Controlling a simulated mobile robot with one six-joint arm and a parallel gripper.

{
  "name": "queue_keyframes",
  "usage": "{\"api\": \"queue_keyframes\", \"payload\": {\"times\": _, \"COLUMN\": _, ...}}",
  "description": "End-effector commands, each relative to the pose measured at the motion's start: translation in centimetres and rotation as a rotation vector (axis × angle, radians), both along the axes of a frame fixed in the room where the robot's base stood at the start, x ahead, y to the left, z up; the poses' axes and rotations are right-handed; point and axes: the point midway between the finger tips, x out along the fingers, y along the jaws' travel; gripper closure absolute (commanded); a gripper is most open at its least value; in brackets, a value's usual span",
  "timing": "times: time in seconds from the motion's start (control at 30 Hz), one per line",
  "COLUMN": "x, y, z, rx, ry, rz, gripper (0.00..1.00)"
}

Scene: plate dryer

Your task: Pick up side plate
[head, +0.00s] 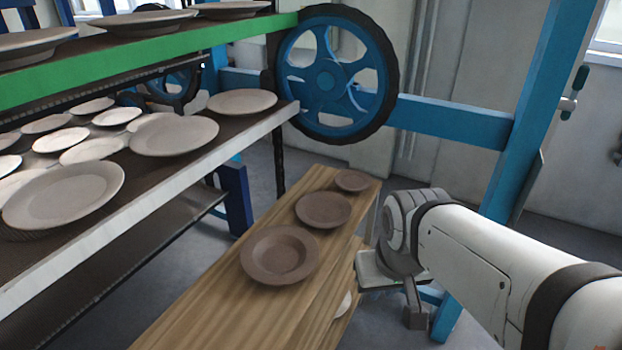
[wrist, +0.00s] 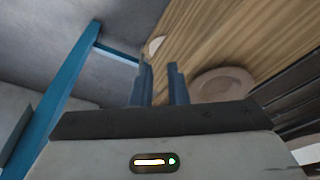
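Three brown plates lie in a row on a wooden plank table: a large deep one (head: 280,256) nearest, a medium one (head: 323,210) behind it, and a small one (head: 353,181) at the far end. Which of them is the side plate I cannot tell for sure. My gripper (head: 415,318) hangs off the table's right side, pointing down, apart from the plates. In the wrist view the two fingers (wrist: 159,72) stand apart with nothing between them. One brown plate (wrist: 224,82) shows right of the fingers, partly hidden by the gripper body.
The wooden table (head: 215,305) has bare room at its near end. A pale round object (head: 343,304) shows low at its right edge. The dryer rack (head: 150,187) with several pale plates stands left. A blue wheel (head: 326,82) and blue frame post (head: 520,120) stand behind.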

Motion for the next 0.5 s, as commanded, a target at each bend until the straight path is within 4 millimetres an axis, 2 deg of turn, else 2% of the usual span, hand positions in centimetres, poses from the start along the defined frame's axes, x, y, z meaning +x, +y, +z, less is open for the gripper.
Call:
{"api": "queue_keyframes", "payload": {"times": 0.17, "x": 5.4, "y": -2.0, "z": -1.5, "rx": -0.112, "ry": -0.092, "rz": 0.138, "gripper": 0.86}}
{"api": "queue_keyframes", "payload": {"times": 0.3, "x": 11.8, "y": -4.0, "z": -3.1, "rx": -0.249, "ry": -0.206, "rz": 0.326, "gripper": 0.86}}
{"api": "queue_keyframes", "payload": {"times": 0.5, "x": 20.3, "y": -5.6, "z": -6.1, "rx": -0.431, "ry": -0.365, "rz": 0.637, "gripper": 0.86}}
